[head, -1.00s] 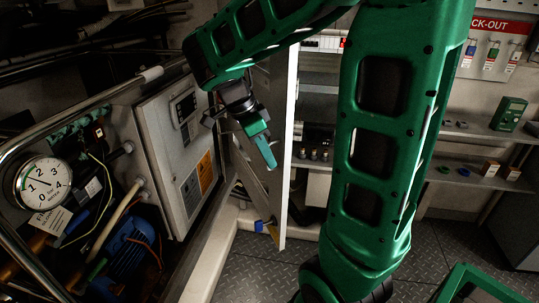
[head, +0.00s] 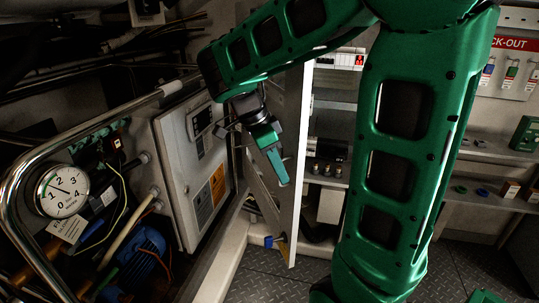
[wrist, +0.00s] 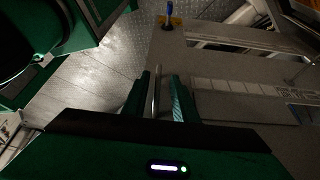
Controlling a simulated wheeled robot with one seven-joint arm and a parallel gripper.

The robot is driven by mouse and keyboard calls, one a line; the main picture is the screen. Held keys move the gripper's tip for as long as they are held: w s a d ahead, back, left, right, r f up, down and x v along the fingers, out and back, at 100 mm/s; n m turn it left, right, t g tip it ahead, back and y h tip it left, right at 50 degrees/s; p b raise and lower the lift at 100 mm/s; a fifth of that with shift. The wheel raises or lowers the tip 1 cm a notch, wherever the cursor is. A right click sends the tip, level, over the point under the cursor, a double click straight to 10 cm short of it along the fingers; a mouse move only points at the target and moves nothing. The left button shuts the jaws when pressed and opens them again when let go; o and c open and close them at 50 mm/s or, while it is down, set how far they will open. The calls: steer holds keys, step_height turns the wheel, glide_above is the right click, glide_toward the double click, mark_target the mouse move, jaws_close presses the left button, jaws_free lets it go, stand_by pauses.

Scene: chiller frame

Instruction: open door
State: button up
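The door (head: 293,160) is a pale grey panel, seen nearly edge-on in the head view, standing out from the grey cabinet on the left. My gripper (head: 274,165) is on the door's left side, close to its face, with its fingers pointing down. In the wrist view the door's face (wrist: 235,60) fills the right side. A thin metal bar (wrist: 156,90), apparently the door's handle, runs between the two fingers of my gripper (wrist: 158,95). The fingers stand apart, with a gap visible to the right of the bar. Contact with the bar cannot be told.
A control box (head: 195,165) and a pressure gauge (head: 63,190) behind a chrome rail (head: 22,185) stand at left. A blue and yellow part (head: 275,241) sits at the door's lower end. Shelves (head: 480,150) line the back right. The chequered floor (head: 275,280) is clear near the door.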

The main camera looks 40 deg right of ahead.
steer(key=v, duration=0.9)
steer(key=shift+a+r, duration=0.2)
steer(key=shift+r, duration=0.15)
